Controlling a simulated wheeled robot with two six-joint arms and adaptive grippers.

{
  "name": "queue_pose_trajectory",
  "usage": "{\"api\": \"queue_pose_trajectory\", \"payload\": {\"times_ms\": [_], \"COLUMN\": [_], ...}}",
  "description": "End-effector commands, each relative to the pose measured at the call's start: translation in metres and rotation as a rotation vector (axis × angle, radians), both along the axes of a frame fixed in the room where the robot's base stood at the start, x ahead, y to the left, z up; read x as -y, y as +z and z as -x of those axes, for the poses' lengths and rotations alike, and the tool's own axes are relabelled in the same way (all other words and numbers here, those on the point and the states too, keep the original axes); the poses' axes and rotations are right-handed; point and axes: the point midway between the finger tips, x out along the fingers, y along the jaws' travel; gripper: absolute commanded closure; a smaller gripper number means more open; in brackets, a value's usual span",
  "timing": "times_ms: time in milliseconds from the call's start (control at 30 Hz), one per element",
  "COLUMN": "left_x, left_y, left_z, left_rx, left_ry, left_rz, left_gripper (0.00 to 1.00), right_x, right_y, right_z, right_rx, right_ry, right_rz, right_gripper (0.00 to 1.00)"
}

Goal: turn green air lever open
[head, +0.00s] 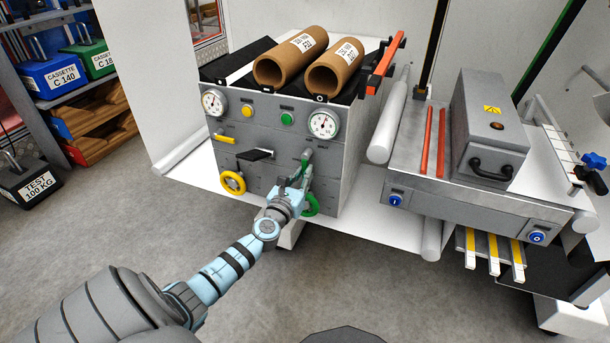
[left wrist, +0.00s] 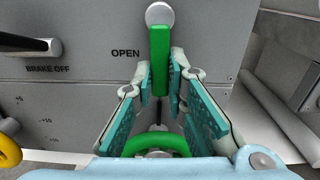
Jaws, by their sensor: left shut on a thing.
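The green air lever (left wrist: 160,62) hangs straight down from a round grey pivot (left wrist: 160,14) on the grey panel, in the left wrist view. The word OPEN (left wrist: 125,53) is printed to its left. My left gripper (left wrist: 161,88) has its two teal-padded fingers on either side of the lever's lower end, shut on it. In the head view my left gripper (head: 297,184) is at the lower right of the panel front and covers much of the lever. My right gripper is not in view.
A green handwheel (head: 311,206) sits just below the gripper. A black brake lever (head: 255,155) and a yellow handwheel (head: 232,182) are to the left on the panel (head: 225,135). Two cardboard rolls (head: 290,58) lie on top. The floor in front is clear.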

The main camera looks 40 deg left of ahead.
Motion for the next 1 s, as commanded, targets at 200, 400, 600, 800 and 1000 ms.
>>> {"api": "queue_pose_trajectory", "payload": {"times_ms": [200,400,600,800,1000], "left_x": [-0.0020,-0.0023,-0.0024,-0.0020,-0.0016], "left_y": [-0.0026,-0.0028,-0.0028,-0.0019,-0.0011], "left_z": [0.0016,0.0017,0.0018,0.0011,0.0007], "left_rx": [-0.019,-0.022,-0.022,-0.020,-0.018], "left_ry": [0.000,0.000,0.001,0.000,-0.001], "left_rz": [-0.040,-0.048,-0.048,-0.047,-0.047], "left_gripper": [1.00,1.00,1.00,0.67,0.67], "right_x": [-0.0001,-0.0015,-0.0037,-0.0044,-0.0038], "right_y": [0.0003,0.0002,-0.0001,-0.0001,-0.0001], "right_z": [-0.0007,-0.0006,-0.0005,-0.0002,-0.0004], "right_rx": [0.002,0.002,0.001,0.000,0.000], "right_ry": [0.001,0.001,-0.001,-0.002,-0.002], "right_rz": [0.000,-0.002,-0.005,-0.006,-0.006], "right_gripper": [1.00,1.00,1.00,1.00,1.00]}}
